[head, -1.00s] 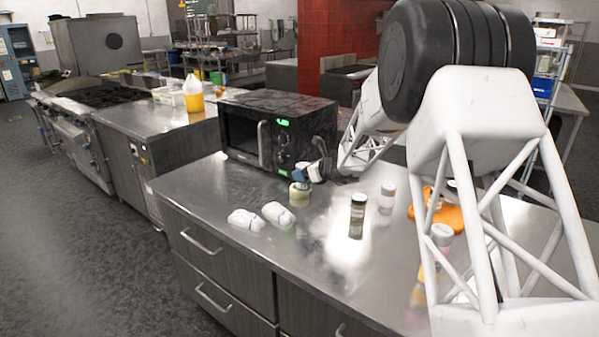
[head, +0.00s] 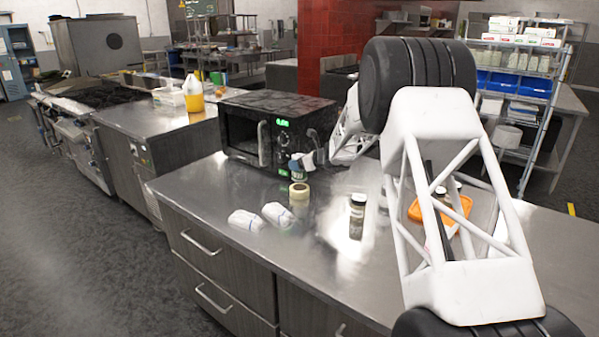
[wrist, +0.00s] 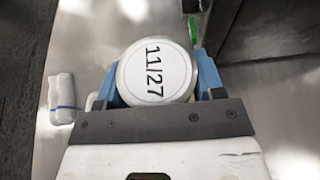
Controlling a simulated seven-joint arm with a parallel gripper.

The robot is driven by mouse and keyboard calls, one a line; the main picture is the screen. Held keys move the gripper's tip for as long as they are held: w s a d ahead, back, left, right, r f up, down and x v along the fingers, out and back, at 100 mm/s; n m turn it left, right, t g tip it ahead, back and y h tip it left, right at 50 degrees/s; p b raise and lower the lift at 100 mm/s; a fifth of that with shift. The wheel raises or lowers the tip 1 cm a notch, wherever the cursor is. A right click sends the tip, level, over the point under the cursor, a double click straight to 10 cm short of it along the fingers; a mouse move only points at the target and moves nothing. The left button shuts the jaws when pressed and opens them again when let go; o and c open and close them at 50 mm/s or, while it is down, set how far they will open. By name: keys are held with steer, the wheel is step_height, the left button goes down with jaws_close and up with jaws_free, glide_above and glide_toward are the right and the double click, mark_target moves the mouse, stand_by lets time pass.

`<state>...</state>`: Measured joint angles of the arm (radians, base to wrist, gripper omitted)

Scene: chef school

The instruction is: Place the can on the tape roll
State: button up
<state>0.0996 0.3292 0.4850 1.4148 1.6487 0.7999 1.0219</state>
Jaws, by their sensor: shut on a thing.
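The can (wrist: 152,62) has a white lid marked "11/27". It sits between the blue fingers of my gripper (wrist: 157,76), which is shut on it, and its lid faces the wrist camera. In the head view, my gripper (head: 301,164) and the can (head: 298,175) are small, in front of the microwave. The cream tape roll (head: 299,191) stands on the steel counter just below the can in that picture. I cannot tell whether a gap separates them. In the wrist view the can and gripper hide most of what lies beneath.
The microwave (head: 277,128) stands close behind my gripper. Two white wrapped bundles (head: 245,221) (head: 279,214) lie left of the tape roll. The counter's front left (head: 190,190) is clear.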

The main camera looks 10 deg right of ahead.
steer(key=shift+f, duration=1.75)
steer(key=shift+f, duration=0.15)
steer(key=o, duration=1.1)
steer(key=shift+v, duration=6.05)
steer(key=shift+r, duration=0.2)
